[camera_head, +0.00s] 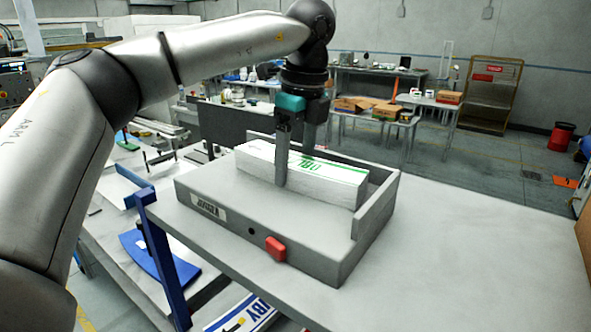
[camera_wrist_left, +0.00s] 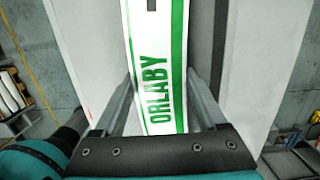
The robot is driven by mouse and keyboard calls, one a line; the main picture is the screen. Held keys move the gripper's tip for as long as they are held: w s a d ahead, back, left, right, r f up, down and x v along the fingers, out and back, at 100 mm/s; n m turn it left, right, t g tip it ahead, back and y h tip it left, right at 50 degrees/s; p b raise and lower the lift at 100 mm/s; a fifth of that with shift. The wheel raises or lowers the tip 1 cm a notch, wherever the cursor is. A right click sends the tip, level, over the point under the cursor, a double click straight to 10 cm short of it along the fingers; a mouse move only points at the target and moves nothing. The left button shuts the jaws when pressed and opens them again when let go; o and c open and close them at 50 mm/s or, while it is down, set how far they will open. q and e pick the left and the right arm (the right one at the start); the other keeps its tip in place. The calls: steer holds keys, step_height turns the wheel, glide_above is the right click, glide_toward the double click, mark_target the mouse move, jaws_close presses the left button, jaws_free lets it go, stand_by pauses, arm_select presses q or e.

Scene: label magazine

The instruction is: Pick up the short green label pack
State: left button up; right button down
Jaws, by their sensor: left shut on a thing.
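The label pack (camera_head: 335,185) is a long white block with green print on top, lying in the grey label magazine (camera_head: 235,200). In the left wrist view the pack (camera_wrist_left: 158,45) shows green edge stripes and the green word ORLABY. My left gripper (camera_head: 296,165) points down over the pack, with one finger on each long side. It is shut on the pack, and both fingers also show in the left wrist view (camera_wrist_left: 162,85). The pack's underside is hidden, so I cannot tell if it touches the magazine floor. My right gripper is not in view.
The grey table (camera_head: 480,250) is clear to the right. A blue-and-white printed pack (camera_head: 240,312) lies below the table's front edge.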

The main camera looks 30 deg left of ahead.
arm_select(q)
jaws_close()
steer(key=shift+r, duration=0.1)
